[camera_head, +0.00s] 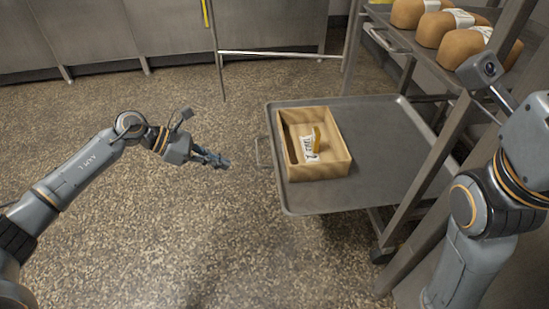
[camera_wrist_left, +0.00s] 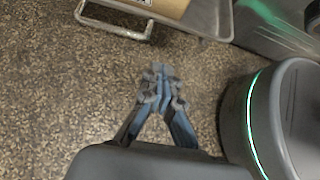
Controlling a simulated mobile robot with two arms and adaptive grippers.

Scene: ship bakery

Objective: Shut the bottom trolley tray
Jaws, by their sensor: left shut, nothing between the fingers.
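The bottom trolley tray (camera_head: 375,140) is a grey metal tray pulled out of the trolley to the left. It has a wire handle (camera_head: 262,152) on its left edge. The handle also shows at the top of the left wrist view (camera_wrist_left: 112,28), with the tray's rim (camera_wrist_left: 195,33) beside it. A wooden box (camera_head: 335,168) with a paper-wrapped item in it sits on the tray. My left gripper (camera_head: 222,161) is shut and empty, in the air to the left of the handle and apart from it. My right arm shows at the right, but its fingers are out of frame.
The trolley frame (camera_head: 425,185) stands at the right, with an upper tray (camera_head: 405,45) bearing several wrapped loaves. Steel cabinets (camera_head: 90,40) line the back wall. The speckled floor (camera_head: 190,235) left of the tray is clear.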

